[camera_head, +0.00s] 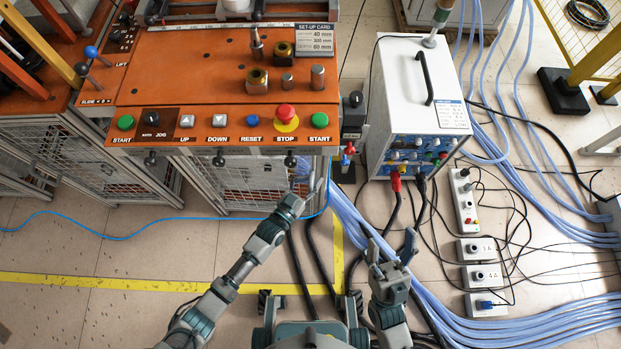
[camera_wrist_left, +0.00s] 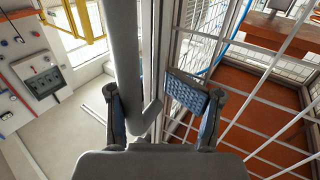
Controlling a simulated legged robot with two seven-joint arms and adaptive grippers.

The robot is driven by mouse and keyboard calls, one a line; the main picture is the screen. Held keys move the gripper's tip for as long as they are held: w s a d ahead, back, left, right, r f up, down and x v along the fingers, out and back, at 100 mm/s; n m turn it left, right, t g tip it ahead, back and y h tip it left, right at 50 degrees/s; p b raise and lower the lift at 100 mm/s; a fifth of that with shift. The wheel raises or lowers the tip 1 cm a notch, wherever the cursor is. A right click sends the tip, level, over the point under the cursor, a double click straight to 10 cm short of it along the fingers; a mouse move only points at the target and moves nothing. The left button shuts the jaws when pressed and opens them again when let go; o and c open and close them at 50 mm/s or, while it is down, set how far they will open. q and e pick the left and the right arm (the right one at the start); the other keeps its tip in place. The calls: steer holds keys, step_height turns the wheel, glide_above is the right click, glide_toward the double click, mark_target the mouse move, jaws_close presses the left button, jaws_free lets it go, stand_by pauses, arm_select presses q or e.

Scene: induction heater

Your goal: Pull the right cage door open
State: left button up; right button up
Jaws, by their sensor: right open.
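The mesh cage (camera_head: 245,178) stands below the orange control panel in the head view. My left gripper (camera_head: 300,203) is at its right front edge, by a grey upright bar. In the left wrist view, a thick grey bent bar (camera_wrist_left: 126,60) runs down between the fingers of my left gripper (camera_wrist_left: 160,115). The fingers stand apart, and one shows a blue ribbed pad. I cannot tell whether they press on the bar. The white mesh (camera_wrist_left: 265,110) is right of the fingers. My right gripper (camera_head: 392,250) is open and empty, right of the yellow floor line.
A white power unit (camera_head: 415,105) stands right of the cage, with cables hanging from its front. Sockets (camera_head: 480,250) and thick blue-grey cables (camera_head: 450,310) cover the floor at right. A thin blue hose (camera_head: 110,236) crosses the floor before the cage. The left floor is mostly clear.

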arm_select(q)
steer(key=shift+d, duration=0.45)
steer(key=shift+a, duration=0.15)
steer(key=v, duration=1.2)
